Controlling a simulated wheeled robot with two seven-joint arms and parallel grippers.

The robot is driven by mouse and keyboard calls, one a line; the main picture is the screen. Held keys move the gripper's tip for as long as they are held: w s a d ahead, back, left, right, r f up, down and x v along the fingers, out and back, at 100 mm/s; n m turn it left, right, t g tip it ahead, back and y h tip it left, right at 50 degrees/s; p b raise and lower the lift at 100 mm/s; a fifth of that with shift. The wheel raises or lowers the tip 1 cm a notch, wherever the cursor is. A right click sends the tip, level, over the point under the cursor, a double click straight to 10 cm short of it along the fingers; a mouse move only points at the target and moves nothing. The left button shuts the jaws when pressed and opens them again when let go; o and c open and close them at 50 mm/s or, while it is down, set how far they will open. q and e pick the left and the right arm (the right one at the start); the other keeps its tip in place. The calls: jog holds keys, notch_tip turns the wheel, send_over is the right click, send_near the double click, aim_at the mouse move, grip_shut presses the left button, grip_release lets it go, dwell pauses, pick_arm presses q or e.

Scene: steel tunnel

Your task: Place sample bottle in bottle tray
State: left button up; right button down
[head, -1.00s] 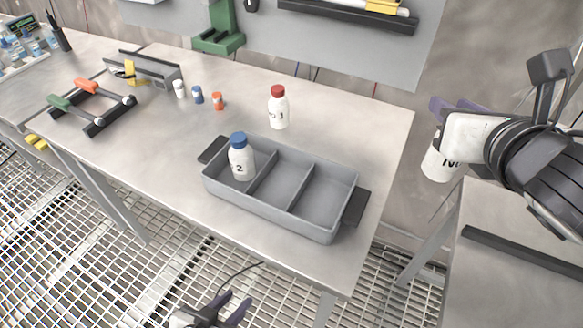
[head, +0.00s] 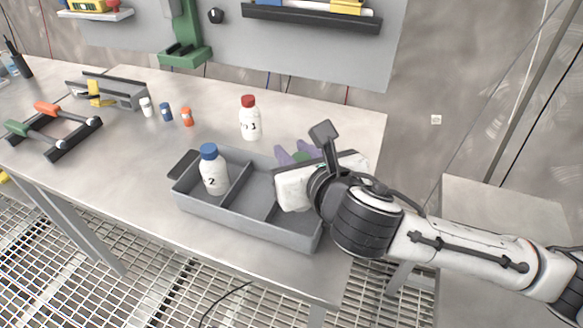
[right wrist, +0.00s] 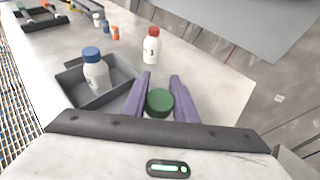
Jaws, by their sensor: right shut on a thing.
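The grey bottle tray (head: 247,231) has three compartments and sits on the steel table. A white bottle with a blue cap, marked 2 (head: 213,172), stands in its left compartment. A white bottle with a red cap, marked 1 (head: 250,119), stands on the table behind the tray. My right gripper (head: 297,154) is over the tray's right part and shut on a green-capped bottle (right wrist: 160,101). In the right wrist view the cap shows between the purple fingers (right wrist: 159,95); the bottle's body is mostly hidden. My left gripper is out of view.
Small bottles with white, blue and orange caps (head: 187,117) stand at the table's back left. A black rack with orange and green handled tools (head: 52,135) lies at the left. A grey tool panel (head: 310,50) rises behind. The table right of bottle 1 is clear.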

jog(key=shift+f, duration=1.7)
jog(key=shift+f, duration=0.1)
jog(key=c, duration=1.4)
grip_release()
jog(key=shift+c, duration=0.2)
jog(key=v, duration=1.2)
jog(key=shift+d, duration=0.1)
